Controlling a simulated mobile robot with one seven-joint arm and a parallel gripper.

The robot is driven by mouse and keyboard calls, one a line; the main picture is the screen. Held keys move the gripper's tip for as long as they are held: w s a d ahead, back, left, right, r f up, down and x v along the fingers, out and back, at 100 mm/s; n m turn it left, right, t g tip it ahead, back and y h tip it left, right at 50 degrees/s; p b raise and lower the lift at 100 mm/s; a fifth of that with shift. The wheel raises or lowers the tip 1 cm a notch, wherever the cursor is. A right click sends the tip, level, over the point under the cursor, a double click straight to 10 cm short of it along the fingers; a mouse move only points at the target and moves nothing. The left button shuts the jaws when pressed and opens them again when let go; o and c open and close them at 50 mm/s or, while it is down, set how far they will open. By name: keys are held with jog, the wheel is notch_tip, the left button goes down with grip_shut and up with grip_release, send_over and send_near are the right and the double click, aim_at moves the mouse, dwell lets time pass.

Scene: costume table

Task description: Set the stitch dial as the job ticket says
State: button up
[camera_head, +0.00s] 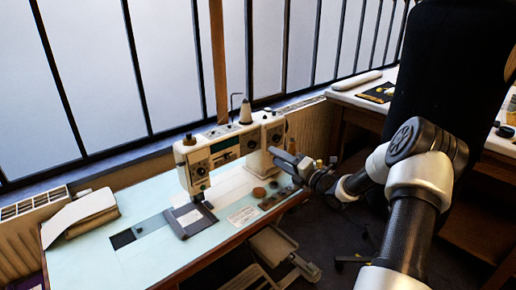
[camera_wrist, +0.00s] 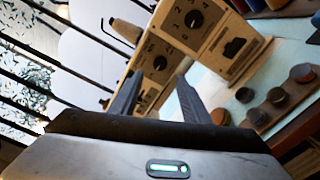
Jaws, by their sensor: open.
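The cream sewing machine (camera_head: 225,153) stands on the pale blue table. In the wrist view, its front has a dark dial with numbers around it (camera_wrist: 195,19) and a second dark dial (camera_wrist: 160,63); neither pointer's setting can be read surely. My gripper (camera_head: 281,158) is beside the machine's right end in the head view. In the wrist view, my gripper (camera_wrist: 160,84) is open and empty, its fingers pointing at the machine's front, apart from the numbered dial. A white printed card (camera_head: 243,216), possibly the job ticket, lies on the table; its text is too small to read.
Dark fabric (camera_head: 190,219) lies under the needle. Several round spools or buttons sit in a wooden holder, shown in the wrist view (camera_wrist: 258,117), right of the machine. A cream bundle (camera_head: 82,215) lies at the table's left. A barred window (camera_head: 170,60) is behind.

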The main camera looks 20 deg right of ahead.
aim_at(254, 145)
jog(key=x, duration=1)
jog(key=shift+w+a, duration=0.15)
jog(key=shift+w, duration=0.2)
jog(key=c, duration=1)
jog(key=shift+c, duration=0.2)
